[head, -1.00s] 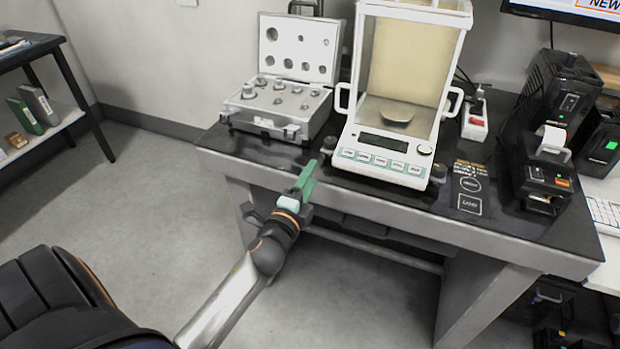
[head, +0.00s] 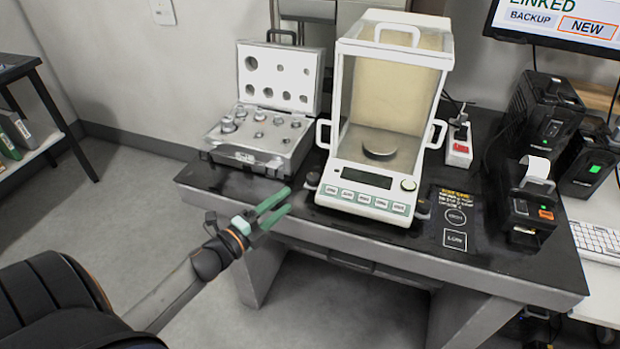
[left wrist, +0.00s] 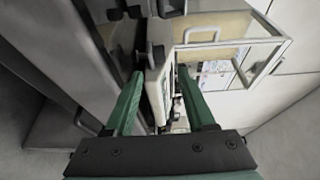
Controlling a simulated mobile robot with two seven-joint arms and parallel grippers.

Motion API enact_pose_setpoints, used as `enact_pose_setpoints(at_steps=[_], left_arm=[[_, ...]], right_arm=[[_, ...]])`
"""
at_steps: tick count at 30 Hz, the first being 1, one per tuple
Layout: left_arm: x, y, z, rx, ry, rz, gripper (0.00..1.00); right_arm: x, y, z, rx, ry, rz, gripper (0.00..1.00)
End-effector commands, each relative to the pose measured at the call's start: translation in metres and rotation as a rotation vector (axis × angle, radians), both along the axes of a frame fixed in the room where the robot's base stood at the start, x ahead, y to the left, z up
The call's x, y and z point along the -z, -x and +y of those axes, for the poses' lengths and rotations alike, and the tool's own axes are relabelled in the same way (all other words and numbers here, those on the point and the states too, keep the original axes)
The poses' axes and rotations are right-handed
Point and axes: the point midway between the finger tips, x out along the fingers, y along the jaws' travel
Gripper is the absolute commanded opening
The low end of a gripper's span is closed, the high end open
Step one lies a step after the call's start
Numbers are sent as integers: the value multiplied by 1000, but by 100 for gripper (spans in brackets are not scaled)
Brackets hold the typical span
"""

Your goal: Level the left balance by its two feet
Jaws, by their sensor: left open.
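The left balance (head: 375,195) stands on the dark table, with a white frame, glass sides and a round pan (head: 380,145) inside. A dark foot knob (head: 313,180) shows at its front left corner, and another foot knob (head: 423,210) at its front right corner. My left gripper (head: 285,202) is open and empty, with green fingers, at the table's front edge to the left of and apart from the left foot. In the left wrist view the balance (left wrist: 158,92) shows sideways between and beyond the open fingers. My right gripper is not in view.
An open weight case (head: 262,160) stands left of the balance. A power strip (head: 459,150) and a small printer (head: 532,205) stand to its right. A marked pad (head: 455,220) lies right of the right foot. The table's front edge is close to my gripper.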

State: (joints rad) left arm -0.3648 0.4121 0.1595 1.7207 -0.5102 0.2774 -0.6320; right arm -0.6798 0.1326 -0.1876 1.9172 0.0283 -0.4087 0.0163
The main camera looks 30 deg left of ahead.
Motion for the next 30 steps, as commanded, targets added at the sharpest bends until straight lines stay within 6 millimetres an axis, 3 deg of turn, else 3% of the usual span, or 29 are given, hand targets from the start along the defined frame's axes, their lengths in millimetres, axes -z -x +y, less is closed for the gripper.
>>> enact_pose_setpoints(at_steps=[9,15,21,30], left_arm=[[-2,-57,-8,-1,-1,-3,55],[0,-82,-11,-2,0,-1,55],[0,-95,-13,-1,0,0,55],[0,-96,-14,-1,0,1,55]], right_arm=[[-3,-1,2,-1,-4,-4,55],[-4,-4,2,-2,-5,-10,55],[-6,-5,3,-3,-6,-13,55],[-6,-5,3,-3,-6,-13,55]])
